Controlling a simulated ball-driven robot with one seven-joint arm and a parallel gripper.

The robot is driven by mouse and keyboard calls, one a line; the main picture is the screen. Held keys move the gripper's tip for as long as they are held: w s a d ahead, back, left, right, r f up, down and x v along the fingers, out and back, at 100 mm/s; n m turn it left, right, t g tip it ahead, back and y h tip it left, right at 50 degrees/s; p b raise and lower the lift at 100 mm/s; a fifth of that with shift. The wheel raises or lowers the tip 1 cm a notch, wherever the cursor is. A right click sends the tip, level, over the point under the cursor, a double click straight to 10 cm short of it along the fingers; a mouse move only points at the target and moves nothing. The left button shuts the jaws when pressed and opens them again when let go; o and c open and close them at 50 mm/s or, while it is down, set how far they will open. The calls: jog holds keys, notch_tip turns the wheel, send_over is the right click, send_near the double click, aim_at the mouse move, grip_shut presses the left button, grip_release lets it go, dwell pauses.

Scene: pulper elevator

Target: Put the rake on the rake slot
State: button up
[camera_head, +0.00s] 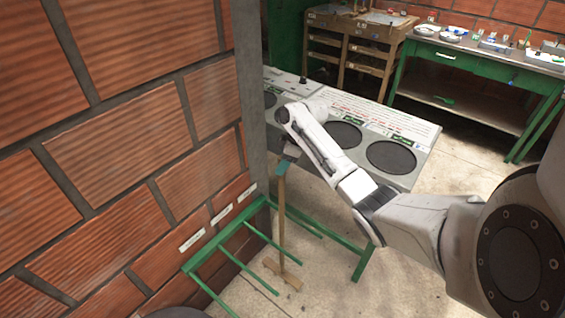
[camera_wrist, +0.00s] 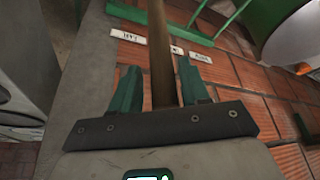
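The rake (camera_head: 281,220) has a long brown wooden handle and a wooden crosspiece at its lower end. It hangs nearly upright from my gripper (camera_head: 286,158). White labels (camera_head: 222,213) are on the wall above the rack. Which label marks the rake slot is unreadable here.
A grey table (camera_head: 425,160) with round dark recesses stands behind my arm. A green bench (camera_head: 470,70) with trays and a wooden shelf unit (camera_head: 350,45) are at the back. The brick wall (camera_head: 110,150) fills the left. Open concrete floor (camera_head: 335,285) lies right of the rack.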

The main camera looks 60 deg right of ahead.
jog(key=shift+o, duration=0.9)
jog(key=b+v, duration=0.1)
jog(key=v, duration=1.1)
jog(key=w+a+f+m, duration=0.1)
jog(key=a+f, duration=0.3)
jog(key=a, duration=0.5)
jog(key=w+a+f+y, duration=0.1)
jog(key=a+f, duration=0.3)
jog(key=a, duration=0.6)
jog(key=w+a+f+m, duration=0.15)
jog(key=a+f, duration=0.25)
jog(key=a, duration=0.5)
jog(key=s+a+f+m+g, duration=0.1)
jog(key=s+a+f, duration=0.1)
jog(key=s+a, duration=0.3)
jog(key=s+a+f+g, duration=0.1)
jog(key=s+a+f, duration=0.2)
jog(key=s+a, duration=0.15)
jog(key=s+m+g+h, duration=0.1)
jog(key=s+h, duration=0.1)
jog(key=s, duration=0.8)
jog(key=shift+r+h, duration=0.3)
jog(key=shift+h, duration=0.1)
